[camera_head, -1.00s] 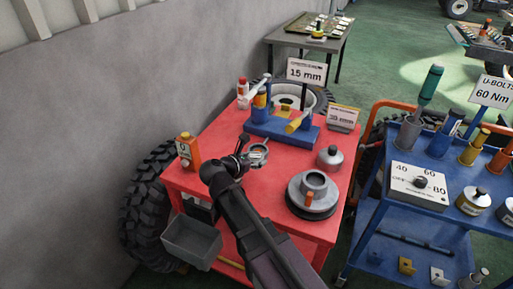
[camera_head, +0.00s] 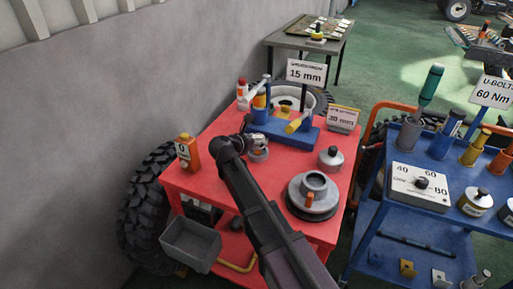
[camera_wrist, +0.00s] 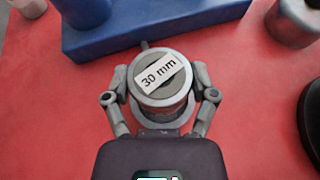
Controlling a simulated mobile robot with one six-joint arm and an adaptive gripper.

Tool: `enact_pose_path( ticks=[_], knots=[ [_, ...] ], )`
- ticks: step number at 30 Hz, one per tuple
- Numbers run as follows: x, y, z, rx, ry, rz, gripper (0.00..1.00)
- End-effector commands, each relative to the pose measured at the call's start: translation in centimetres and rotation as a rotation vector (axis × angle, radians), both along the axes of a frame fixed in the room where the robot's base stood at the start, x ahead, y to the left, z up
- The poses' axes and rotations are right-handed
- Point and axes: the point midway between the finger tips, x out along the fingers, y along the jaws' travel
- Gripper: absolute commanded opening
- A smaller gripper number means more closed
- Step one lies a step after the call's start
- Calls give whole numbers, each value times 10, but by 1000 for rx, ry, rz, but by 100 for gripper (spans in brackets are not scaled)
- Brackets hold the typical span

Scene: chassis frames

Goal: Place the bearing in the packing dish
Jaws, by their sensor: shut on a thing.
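The bearing (camera_wrist: 160,80) is a grey round piece with a white "30 mm" label on top. In the wrist view my gripper (camera_wrist: 161,97) has a finger on each side of it and is shut on it. A wider pale grey round rim (camera_wrist: 160,122) shows below the bearing; it may be the packing dish, and I cannot tell whether the two touch. In the head view my gripper (camera_head: 254,144) is over a small grey round dish (camera_head: 258,155) on the red table (camera_head: 200,187). My arm hides part of this spot, and the bearing is hard to make out there.
A blue stand (camera_head: 283,131) with a 15 mm sign is just behind. A grey lidded can (camera_head: 330,159) and a large grey round base (camera_head: 312,207) stand to the right. An orange bottle (camera_head: 187,152) stands at left. The red table's left front is clear.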

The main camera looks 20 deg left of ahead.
Motion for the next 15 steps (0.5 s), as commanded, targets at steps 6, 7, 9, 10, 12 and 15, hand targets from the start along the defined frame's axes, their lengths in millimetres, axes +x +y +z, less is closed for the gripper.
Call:
enact_pose_path(
  ticks=[6, 7, 9, 10, 12, 15],
  knots=[
    [0, 0, -3, -1, -1, 0, 13],
    [0, 0, -4, -1, -1, 0, 13],
    [0, 0, -8, -1, -1, 0, 13],
    [-1, 1, -10, -1, -1, 1, 13],
    [-1, 1, -16, -1, -1, 1, 13],
    [-1, 1, -24, -1, -1, 1, 13]
  ],
)
